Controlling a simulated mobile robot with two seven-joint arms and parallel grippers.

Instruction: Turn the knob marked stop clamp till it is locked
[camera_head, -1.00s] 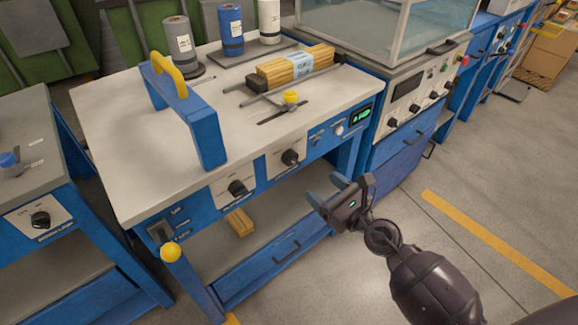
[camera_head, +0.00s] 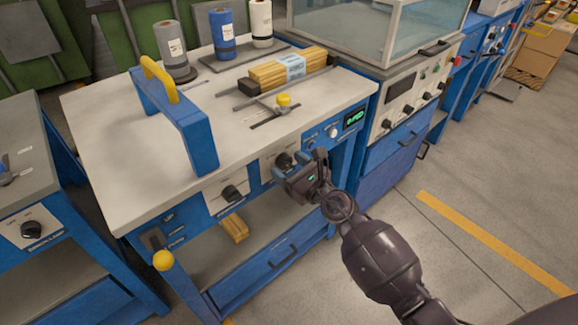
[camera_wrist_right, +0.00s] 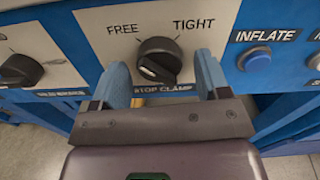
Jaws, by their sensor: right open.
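The black stop clamp knob (camera_head: 284,159) sits on a white plate on the front of the blue bench. In the right wrist view the knob (camera_wrist_right: 158,58) is below the words FREE, at left, and TIGHT, at right. A pale mark shows low on its face; which word it is set to I cannot tell. My right gripper (camera_head: 286,174) is open in front of the knob. In the wrist view its blue fingers (camera_wrist_right: 161,66) stand left and right of the knob, with gaps. The STOP CLAMP label is partly hidden. My left gripper is out of view.
Another black knob (camera_head: 232,193) is left of the stop clamp. A blue INFLATE button (camera_wrist_right: 257,58) is close to the right finger. A yellow-ended lever (camera_head: 163,260) sticks out at the bench's left corner. The bench top (camera_head: 110,110) holds a wood bundle (camera_head: 265,76) and rolls.

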